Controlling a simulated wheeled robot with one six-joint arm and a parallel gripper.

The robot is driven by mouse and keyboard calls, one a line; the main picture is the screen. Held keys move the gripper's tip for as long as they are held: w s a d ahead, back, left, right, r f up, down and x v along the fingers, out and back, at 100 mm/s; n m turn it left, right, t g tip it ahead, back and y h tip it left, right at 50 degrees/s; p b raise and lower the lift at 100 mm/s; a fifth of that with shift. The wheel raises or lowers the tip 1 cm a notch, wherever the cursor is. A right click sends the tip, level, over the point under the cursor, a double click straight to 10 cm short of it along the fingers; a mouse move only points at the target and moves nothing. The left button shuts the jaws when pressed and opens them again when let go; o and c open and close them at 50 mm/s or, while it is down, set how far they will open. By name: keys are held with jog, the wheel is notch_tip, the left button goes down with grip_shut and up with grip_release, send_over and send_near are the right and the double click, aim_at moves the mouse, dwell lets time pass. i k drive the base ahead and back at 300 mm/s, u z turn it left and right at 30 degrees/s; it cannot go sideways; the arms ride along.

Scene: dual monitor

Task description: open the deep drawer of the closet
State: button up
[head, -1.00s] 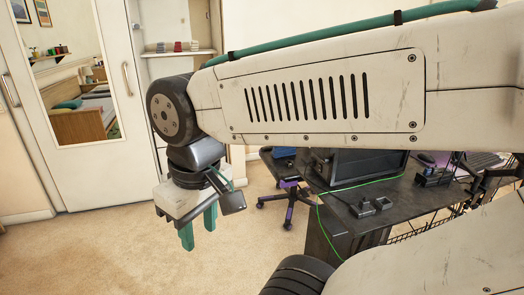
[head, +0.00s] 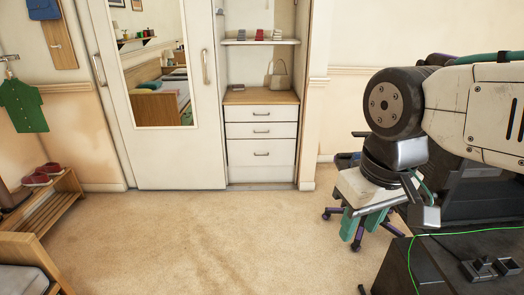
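The closet stands against the far wall, with its sliding mirror door (head: 207,150) at the left and an open section at the right. In that section is a stack of white drawers under a wooden top. The two upper drawers (head: 261,130) are shallow. The deep drawer (head: 261,165) is the lowest with a handle, and it looks shut. My gripper (head: 364,230) hangs at the right of the head view, pointing down, far in front of the closet. Its two green fingers are apart with nothing seen between them.
Carpet (head: 190,235) lies clear between me and the closet. A dark desk (head: 450,262) with a green cable is at the near right, and an office chair is behind my gripper. A wooden shoe rack (head: 45,205) and a bench stand at the left.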

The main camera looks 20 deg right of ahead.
aim_at(281, 152)
jog(key=i, duration=2.4)
jog(key=z, duration=0.55)
jog(key=i, duration=1.55)
